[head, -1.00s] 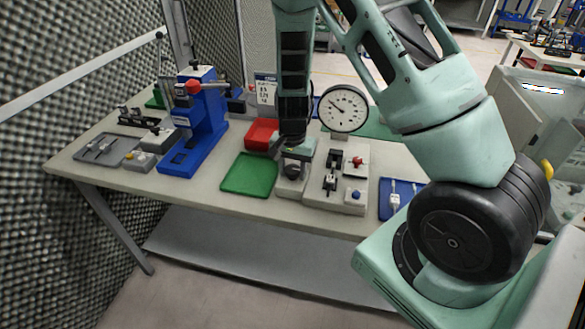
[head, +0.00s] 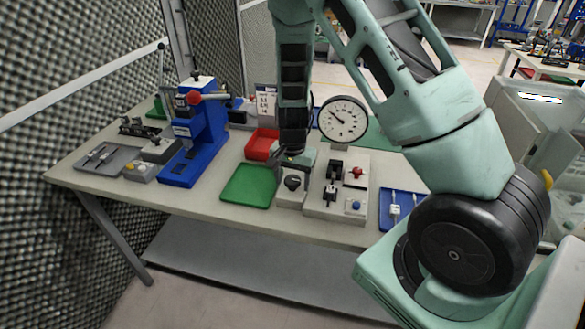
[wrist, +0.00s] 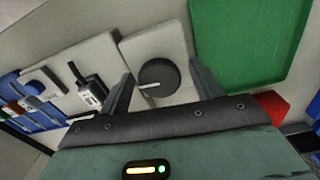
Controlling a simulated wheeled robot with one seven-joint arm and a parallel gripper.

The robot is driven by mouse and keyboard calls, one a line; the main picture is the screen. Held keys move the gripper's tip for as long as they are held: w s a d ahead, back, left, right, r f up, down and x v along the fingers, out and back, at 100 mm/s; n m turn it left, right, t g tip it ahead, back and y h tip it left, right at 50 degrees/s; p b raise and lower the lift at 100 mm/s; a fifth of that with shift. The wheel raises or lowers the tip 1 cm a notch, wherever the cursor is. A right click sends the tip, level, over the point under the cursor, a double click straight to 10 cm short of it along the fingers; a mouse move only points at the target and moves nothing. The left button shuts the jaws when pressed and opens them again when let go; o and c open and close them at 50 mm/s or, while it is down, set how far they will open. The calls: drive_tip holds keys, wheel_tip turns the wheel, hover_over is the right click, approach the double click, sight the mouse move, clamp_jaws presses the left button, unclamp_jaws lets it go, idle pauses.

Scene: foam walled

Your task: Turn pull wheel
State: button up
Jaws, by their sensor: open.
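The pull wheel looks to be the round dark knob (head: 292,182) on a light grey block (head: 288,200) near the table's front edge. In the wrist view the knob (wrist: 159,76) has a pale pointer line toward its lower left. My gripper (head: 290,160) is just behind and above the knob in the head view. In the wrist view my gripper (wrist: 160,85) is open, with one finger on each side of the knob; I cannot tell whether they touch it. Nothing is held.
A green tray (head: 248,186) lies left of the block, with a red bin (head: 262,144) behind it. A panel with switches (head: 322,210) stands close on the right. A dial gauge (head: 342,119) rises behind. A blue press (head: 196,150) stands further left.

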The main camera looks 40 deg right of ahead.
sight(293, 179)
wheel_tip(293, 179, up, 17)
drive_tip(key=shift+r+b, duration=0.15)
drive_tip(key=shift+b, duration=0.25)
idle(0.5)
drive_tip(key=s+a+r+n+y, duration=0.1)
drive_tip(key=s+a+n, duration=0.4)
drive_tip(key=a, duration=0.4)
drive_tip(key=s+a+r+n, duration=0.1)
drive_tip(key=s+a+n, duration=0.35)
drive_tip(key=a, duration=0.45)
drive_tip(key=s+a+n, duration=0.3)
drive_tip(key=s+n, duration=0.2)
drive_tip(key=s, duration=0.2)
drive_tip(key=s+a+n, duration=0.3)
drive_tip(key=s+n, duration=0.1)
drive_tip(key=s, duration=0.4)
drive_tip(key=shift+a+r+n, duration=0.15)
drive_tip(key=shift+r+n, duration=0.2)
drive_tip(key=shift+w, duration=0.15)
